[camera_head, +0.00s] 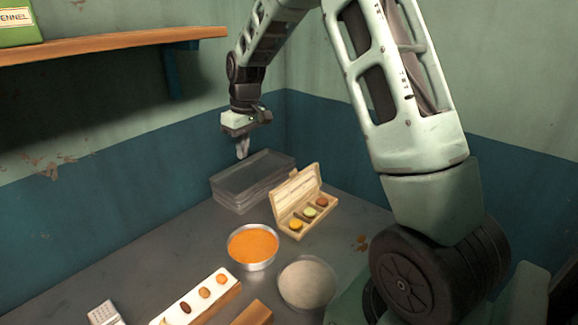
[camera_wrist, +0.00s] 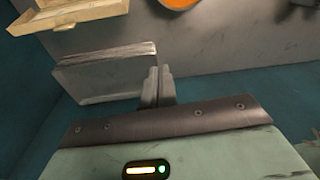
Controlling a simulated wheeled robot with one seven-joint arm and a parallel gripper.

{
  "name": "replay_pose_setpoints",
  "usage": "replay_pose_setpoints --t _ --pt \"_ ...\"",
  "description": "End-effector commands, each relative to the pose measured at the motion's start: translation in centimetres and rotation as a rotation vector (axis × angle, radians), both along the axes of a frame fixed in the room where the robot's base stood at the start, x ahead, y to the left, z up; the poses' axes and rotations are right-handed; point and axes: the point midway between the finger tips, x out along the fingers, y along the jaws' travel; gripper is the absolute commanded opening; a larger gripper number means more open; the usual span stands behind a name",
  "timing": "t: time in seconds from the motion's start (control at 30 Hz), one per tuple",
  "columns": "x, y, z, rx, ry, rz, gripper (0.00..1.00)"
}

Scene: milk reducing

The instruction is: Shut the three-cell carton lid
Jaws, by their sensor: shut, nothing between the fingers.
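The three-cell carton (camera_head: 297,228) is a tan box on the grey table, right of the clear container stack. Its lid (camera_head: 297,188) stands raised at the back, leaning up and open. Its cells hold an orange, a green and a brown round piece. In the wrist view the carton (camera_wrist: 50,24) shows only in part at the top left. My gripper (camera_head: 242,154) is shut and empty, above the clear containers and left of the carton, not touching it. Its closed fingers (camera_wrist: 158,84) show in the wrist view.
Stacked clear containers (camera_head: 228,197) stand behind left of the carton. A bowl of orange liquid (camera_head: 253,246) and a pale-filled bowl (camera_head: 307,282) stand in front. A white-topped tray (camera_head: 178,311) holds small items. A wooden shelf (camera_head: 120,43) hangs on the left wall.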

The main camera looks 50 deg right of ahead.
Motion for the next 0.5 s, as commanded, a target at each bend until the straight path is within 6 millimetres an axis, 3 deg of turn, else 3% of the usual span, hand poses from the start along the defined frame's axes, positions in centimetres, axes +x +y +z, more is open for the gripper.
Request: replay_pose_setpoints --t 0.03,0.1,0.2,0.3,0.5 --pt "0.8 -4.5 -0.7 -0.012 0.001 -0.044 0.00" --pt "1.3 -9.0 -1.4 -0.030 0.001 -0.078 0.00" --pt "1.3 -13.2 -1.9 -0.049 0.002 -0.107 0.00" --pt "1.2 -15.1 -2.3 -0.057 0.004 -0.119 0.00" --pt "1.3 -15.3 -4.0 -0.058 0.007 -0.118 0.00"
